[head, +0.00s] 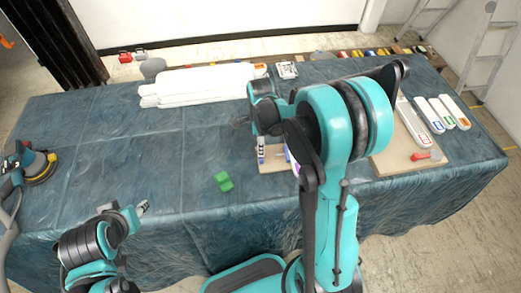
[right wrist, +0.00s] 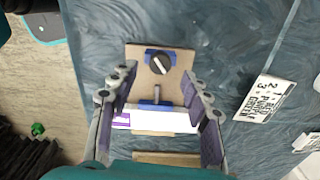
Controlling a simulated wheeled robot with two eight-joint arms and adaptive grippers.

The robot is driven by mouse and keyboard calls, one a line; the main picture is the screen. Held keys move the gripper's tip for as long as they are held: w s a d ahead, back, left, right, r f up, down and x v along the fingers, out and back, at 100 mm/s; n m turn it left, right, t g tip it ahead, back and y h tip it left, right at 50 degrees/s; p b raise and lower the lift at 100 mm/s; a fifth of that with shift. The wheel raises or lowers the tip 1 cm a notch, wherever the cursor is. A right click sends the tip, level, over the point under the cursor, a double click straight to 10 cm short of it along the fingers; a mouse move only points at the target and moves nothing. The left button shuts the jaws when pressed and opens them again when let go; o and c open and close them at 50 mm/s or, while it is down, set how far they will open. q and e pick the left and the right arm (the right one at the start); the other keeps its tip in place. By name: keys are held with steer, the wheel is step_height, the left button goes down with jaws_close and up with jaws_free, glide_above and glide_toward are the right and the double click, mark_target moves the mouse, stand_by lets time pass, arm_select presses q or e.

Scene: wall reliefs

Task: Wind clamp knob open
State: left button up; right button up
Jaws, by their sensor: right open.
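The clamp's round black knob (right wrist: 160,63) has a pale slot line and sits in a blue bracket on a small wooden board (right wrist: 137,58), in the right wrist view. A metal rod runs below the knob to a second blue part. A white piece with a purple mark (right wrist: 165,121) lies across below it. My right gripper (right wrist: 158,80) is open, its fingers on either side of the board, the knob between and beyond the tips, apparently untouched. In the head view, my right arm hides most of the board (head: 272,166). My left gripper (head: 140,208) is low at the left, away from the clamp.
A green block (head: 223,181) lies left of the clamp board. White rolls (head: 200,84) lie at the back. A second board (head: 385,163) at right carries a red-handled part (head: 421,156), beside several white pieces (head: 436,115). A sander (head: 38,165) is at far left. The middle-left cloth is clear.

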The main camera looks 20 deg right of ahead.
step_height(320, 180, down, 4)
steer(key=shift+f+b, duration=0.1)
steer(key=shift+b, duration=0.4)
jaws_close()
steer(key=shift+n, duration=0.3)
